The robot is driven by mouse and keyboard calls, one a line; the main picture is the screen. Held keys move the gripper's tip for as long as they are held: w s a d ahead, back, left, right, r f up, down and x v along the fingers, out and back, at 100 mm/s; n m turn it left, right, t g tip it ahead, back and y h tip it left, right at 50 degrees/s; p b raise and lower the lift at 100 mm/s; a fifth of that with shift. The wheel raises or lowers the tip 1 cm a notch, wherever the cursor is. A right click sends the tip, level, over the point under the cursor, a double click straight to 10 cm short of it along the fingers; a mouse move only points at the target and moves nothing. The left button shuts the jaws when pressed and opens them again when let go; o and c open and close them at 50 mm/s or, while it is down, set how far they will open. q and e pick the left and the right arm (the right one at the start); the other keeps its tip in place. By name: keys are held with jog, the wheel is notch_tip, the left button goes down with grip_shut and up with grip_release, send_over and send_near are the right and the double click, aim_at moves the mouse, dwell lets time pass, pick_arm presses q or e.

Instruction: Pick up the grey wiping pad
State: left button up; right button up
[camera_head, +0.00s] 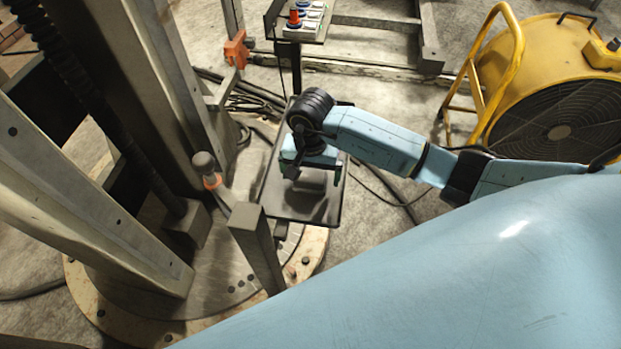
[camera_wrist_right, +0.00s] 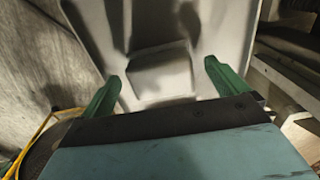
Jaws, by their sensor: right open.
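The grey wiping pad (camera_wrist_right: 160,80) looks like a small pale block lying on a grey tray (camera_wrist_right: 222,25) in the right wrist view. My right gripper (camera_wrist_right: 160,82) is open, with its two green fingers apart and the pad in view between and beyond their tips. I cannot tell the exact gap to the pad. My left gripper is in neither view.
A large column base stands left of the tray, with an upright post (camera_head: 257,250) close by. A control box with a red button (camera_head: 294,18) is behind. A yellow fan (camera_head: 550,85) stands at the right. Cables (camera_head: 385,195) lie on the floor.

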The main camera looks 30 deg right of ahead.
jog(key=shift+w+f, duration=0.1)
jog(key=shift+f, duration=0.6)
jog(key=c, duration=1.1)
